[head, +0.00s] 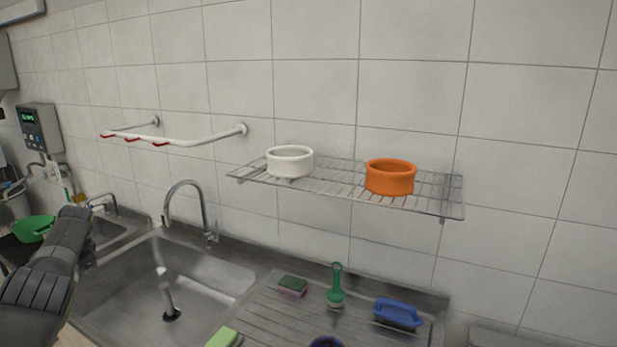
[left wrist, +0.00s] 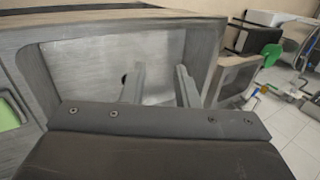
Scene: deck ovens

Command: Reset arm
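My left arm comes in at the left of the head view, and its dark hand (head: 72,238) is in front of the left end of the sinks. In the left wrist view the two fingers of my left gripper (left wrist: 160,82) stand apart with nothing between them. They are in front of a grey metal sink basin (left wrist: 75,68). My right gripper is in neither view.
A wire shelf (head: 335,190) on the tiled wall bears a white bowl (head: 290,163) and an orange bowl (head: 390,178). Below are a faucet (head: 187,190), a sink (head: 215,270), a sponge (head: 292,286), a green brush (head: 336,290) and a blue brush (head: 397,313). A green bowl (head: 33,228) is at far left.

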